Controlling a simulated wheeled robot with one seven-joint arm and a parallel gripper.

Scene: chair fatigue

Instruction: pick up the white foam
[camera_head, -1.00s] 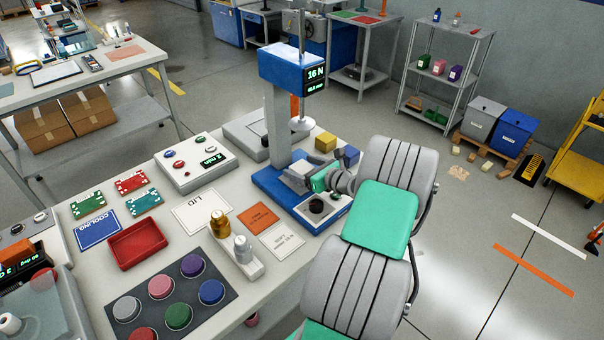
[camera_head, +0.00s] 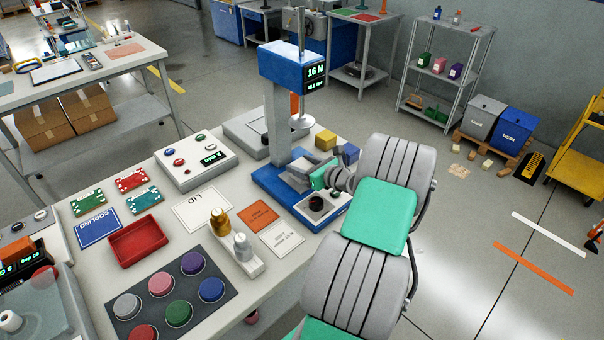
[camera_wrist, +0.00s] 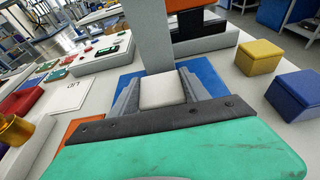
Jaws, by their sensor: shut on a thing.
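The white foam (camera_wrist: 161,90) is a pale rounded block in the wrist view, between the two grey fingers of my gripper (camera_wrist: 160,93). The fingers are shut on its left and right sides. In the head view my gripper (camera_head: 295,176) is at the blue base (camera_head: 273,186) of the test press, and the foam is mostly hidden by the fingers. Whether the foam is clear of the surface under it cannot be told.
The press column (camera_head: 277,120) stands just behind the gripper, with its round plate (camera_head: 301,123) above. A yellow block (camera_head: 325,140) and a blue block (camera_head: 348,154) sit to the right. White and orange cards (camera_head: 258,217) lie to the front left.

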